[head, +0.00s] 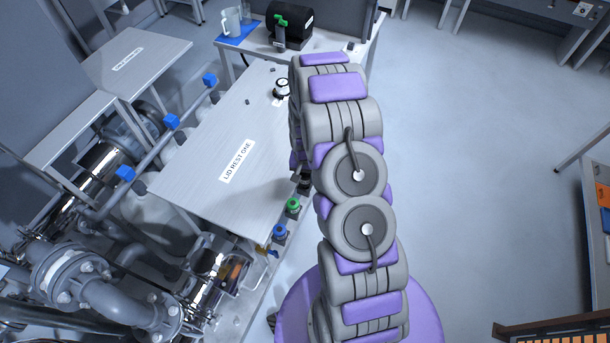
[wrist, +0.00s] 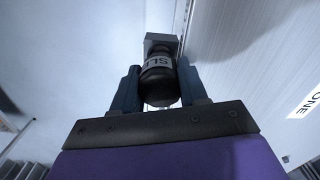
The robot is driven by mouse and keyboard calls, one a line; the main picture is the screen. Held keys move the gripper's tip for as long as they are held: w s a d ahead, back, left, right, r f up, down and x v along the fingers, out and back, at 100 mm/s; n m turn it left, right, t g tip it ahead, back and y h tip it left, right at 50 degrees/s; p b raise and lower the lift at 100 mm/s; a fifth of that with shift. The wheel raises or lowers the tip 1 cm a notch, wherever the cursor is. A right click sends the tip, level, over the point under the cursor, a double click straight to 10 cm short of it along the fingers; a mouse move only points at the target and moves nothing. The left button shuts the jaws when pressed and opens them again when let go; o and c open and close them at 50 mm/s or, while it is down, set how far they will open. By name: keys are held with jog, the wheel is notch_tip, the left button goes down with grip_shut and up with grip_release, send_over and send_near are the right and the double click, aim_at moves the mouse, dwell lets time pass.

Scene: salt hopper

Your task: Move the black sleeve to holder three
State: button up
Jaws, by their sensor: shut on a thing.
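In the wrist view my gripper (wrist: 158,88) has its two blue-grey fingers shut on the sides of a dark, rounded piece, which I take to be the black sleeve (wrist: 158,84). It bears a white label that reads "SL", the rest cut off. A grey square block (wrist: 162,42) shows just beyond the sleeve; I cannot tell whether it is joined to it. In the head view my arm hides the gripper and the sleeve. No holder marked three can be read in either view.
A pale table (head: 205,170) labelled "LID REST ONE" lies left of my arm, with a black-and-white knob (head: 282,89) at its far end. Green-topped (head: 293,206) and blue-topped (head: 280,231) fittings stand along its near edge. Pipework (head: 95,280) fills the lower left. Floor at right is clear.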

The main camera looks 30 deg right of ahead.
jog(key=shift+f, duration=0.6)
dwell(0.4)
jog(key=shift+r, duration=0.2)
jog(key=shift+r, duration=0.4)
jog(key=shift+p, duration=0.3)
dwell(1.3)
jog(key=shift+f, duration=0.6)
dwell(0.5)
jog(key=shift+r, duration=0.25)
jog(key=shift+r, duration=0.35)
jog(key=o, duration=1.7)
